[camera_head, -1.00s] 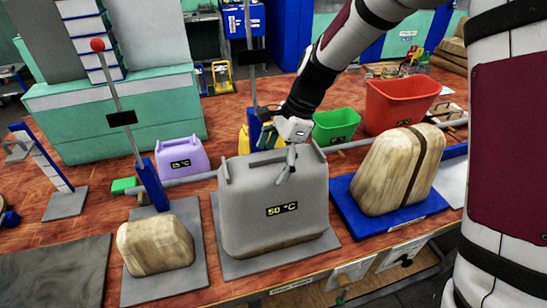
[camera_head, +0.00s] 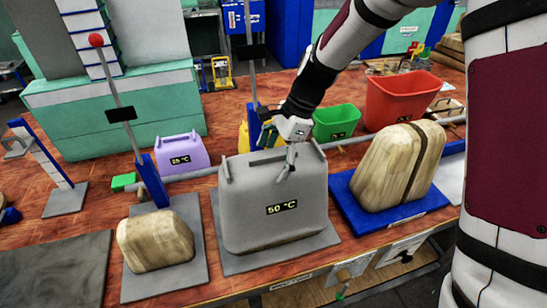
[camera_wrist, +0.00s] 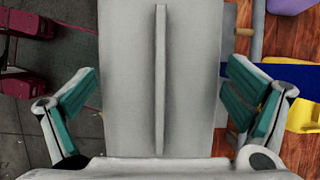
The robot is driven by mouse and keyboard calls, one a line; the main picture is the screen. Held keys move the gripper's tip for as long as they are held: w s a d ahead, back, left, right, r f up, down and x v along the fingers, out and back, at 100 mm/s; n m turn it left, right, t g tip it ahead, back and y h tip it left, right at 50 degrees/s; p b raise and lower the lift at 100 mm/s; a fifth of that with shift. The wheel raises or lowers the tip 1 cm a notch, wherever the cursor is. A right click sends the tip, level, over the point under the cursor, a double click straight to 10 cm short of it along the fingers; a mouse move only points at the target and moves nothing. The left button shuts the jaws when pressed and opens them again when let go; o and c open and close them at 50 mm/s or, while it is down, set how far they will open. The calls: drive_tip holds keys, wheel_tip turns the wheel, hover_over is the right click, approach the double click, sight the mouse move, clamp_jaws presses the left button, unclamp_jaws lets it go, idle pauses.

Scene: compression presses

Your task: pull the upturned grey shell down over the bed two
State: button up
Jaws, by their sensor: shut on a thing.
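The grey shell (camera_head: 250,208), marked "50 °C", stands opening-down over a wooden block on the middle bed, a grey plate (camera_head: 232,264). A thin strip of wood (camera_head: 285,241) shows under its lower rim. The rest of the block is hidden. My gripper (camera_head: 288,158) is at the shell's top and is shut on the shell. In the wrist view, the teal pads of my gripper (camera_wrist: 158,98) are on either side of the pale shell (camera_wrist: 130,80), whose raised ridge (camera_wrist: 160,80) runs between them. The exact contact is not clear.
A wooden block (camera_head: 155,242) sits on a grey plate at left, beside a red-knobbed lever (camera_head: 125,118). A larger banded block (camera_head: 385,175) sits on a blue plate at right. Behind are a purple shell (camera_head: 182,150), a green bin (camera_head: 335,122) and a red bin (camera_head: 398,98).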

drive_tip(key=o, duration=1.4)
drive_tip(key=v, duration=1.2)
